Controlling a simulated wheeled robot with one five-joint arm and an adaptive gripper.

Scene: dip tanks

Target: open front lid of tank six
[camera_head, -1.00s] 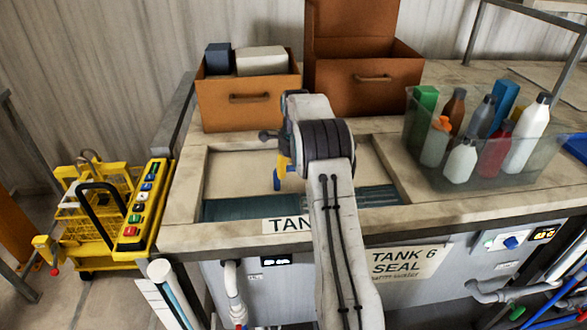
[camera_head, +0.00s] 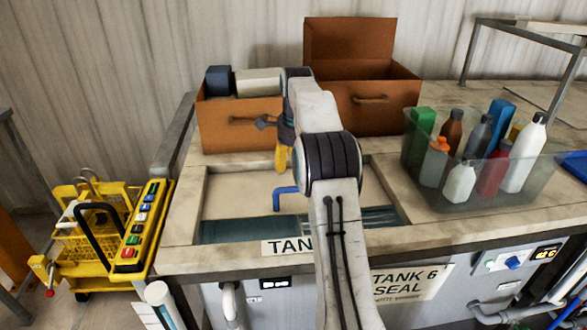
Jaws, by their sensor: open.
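The tank recess in the counter (camera_head: 182,222) has a pale panel (camera_head: 235,190) over most of it, seemingly a lid. A blue bent handle (camera_head: 284,198) stands on this panel. A dark blue-green strip (camera_head: 225,232) shows along the recess's front edge; I cannot tell whether it is liquid or a surface. A "TANK 6 SEAL" sign (camera_head: 405,283) is on the front face. My gripper (camera_head: 280,148), with dark and yellow parts, is open and empty above and behind the handle, apart from it in the picture. My arm hides the recess's middle and part of the front label (camera_head: 287,246).
A brown box (camera_head: 225,128) with items in it and an open brown box (camera_head: 375,112) stand behind the recess. A clear bin of bottles (camera_head: 430,195) stands to the right. A yellow cart (camera_head: 125,240) is at the left, below the counter. A metal frame (camera_head: 520,28) stands at back right.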

